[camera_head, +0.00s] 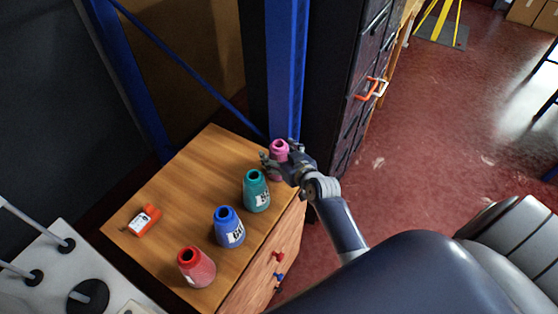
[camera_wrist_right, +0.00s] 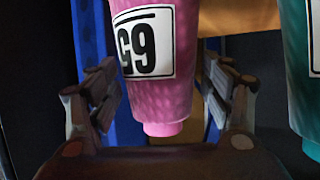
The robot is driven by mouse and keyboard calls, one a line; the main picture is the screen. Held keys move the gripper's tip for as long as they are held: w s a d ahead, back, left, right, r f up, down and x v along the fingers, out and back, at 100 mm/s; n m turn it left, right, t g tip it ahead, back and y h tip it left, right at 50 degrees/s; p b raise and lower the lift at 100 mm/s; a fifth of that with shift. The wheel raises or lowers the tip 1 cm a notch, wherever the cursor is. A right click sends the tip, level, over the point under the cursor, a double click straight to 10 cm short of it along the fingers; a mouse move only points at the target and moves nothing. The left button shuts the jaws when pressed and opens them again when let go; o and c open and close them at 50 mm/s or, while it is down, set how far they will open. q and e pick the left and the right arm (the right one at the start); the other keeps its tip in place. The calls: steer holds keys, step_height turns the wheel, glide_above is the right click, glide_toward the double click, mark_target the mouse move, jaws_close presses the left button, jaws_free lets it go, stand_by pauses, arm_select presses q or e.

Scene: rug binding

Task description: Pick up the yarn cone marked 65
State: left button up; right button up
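The pink yarn cone (camera_head: 279,147) stands at the far right corner of the wooden cabinet top. In the right wrist view the pink cone (camera_wrist_right: 158,95) appears upside down, narrow end down, and its white label reads 65 when turned over. My right gripper (camera_head: 281,158) is at this cone. In the wrist view its fingers (camera_wrist_right: 160,92) are spread, one on each side of the cone, with visible gaps; no firm contact shows. Part of the cone is hidden by the gripper in the head view. My left gripper is not in view.
A teal cone (camera_head: 256,192) stands close beside the pink one, then a blue cone (camera_head: 229,228) and a red cone (camera_head: 196,268). An orange-and-white item (camera_head: 143,219) lies at the left of the cabinet top (camera_head: 185,175). A blue post (camera_head: 286,70) rises just behind the pink cone.

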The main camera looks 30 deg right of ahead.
steer(key=c, duration=1.3)
steer(key=shift+o, duration=0.2)
